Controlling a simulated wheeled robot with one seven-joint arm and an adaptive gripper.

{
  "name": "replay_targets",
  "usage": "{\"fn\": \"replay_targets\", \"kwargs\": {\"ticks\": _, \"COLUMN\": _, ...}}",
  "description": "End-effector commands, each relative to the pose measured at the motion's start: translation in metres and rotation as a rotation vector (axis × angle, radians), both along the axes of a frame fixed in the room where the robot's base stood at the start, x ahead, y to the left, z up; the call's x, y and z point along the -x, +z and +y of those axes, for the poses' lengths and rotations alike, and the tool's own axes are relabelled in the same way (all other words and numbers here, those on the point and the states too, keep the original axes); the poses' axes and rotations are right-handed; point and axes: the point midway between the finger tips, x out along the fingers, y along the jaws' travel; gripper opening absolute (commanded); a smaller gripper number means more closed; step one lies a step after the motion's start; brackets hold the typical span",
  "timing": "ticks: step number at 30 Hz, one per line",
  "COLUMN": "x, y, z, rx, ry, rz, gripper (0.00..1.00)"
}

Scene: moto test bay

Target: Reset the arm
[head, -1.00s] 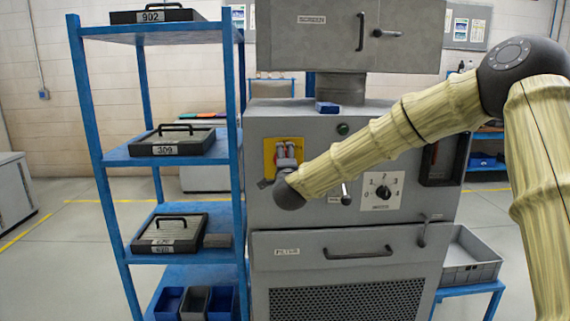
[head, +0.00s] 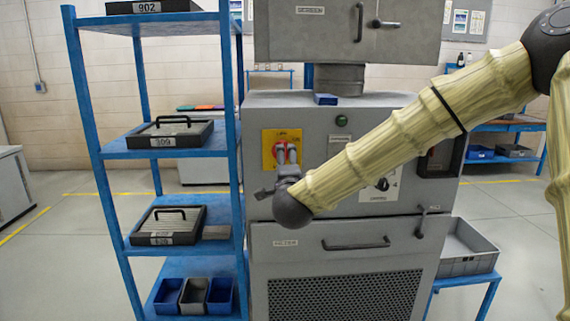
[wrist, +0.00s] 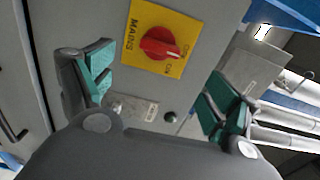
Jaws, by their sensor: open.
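My gripper (head: 280,170) is in front of the grey machine's panel, by the yellow plate of the mains switch (head: 269,136). In the wrist view its two green-padded fingers (wrist: 160,88) are wide apart with nothing between the pads. The red knob (wrist: 161,44) on the yellow "MAINS" plate (wrist: 138,25) shows beyond the fingers, apart from them. In the head view the gripper partly hides the red knob. My arm reaches in from the right, across the machine's front.
A blue shelf rack (head: 96,155) with labelled cases stands left of the machine. My arm partly covers the selector dial (head: 382,183). A drawer handle (head: 356,245) sticks out below. A grey tray (head: 470,252) stands at right. Floor is open at far left.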

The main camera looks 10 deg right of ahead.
Motion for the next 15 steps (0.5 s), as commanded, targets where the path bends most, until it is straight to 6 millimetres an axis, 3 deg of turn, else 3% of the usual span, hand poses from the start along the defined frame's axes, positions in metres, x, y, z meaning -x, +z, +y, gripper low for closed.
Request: {"fn": "replay_targets", "kwargs": {"ticks": 15, "x": 0.0067, "y": -0.0069, "z": 0.0022, "rx": 0.008, "ry": 0.004, "rz": 0.011, "gripper": 0.88}}
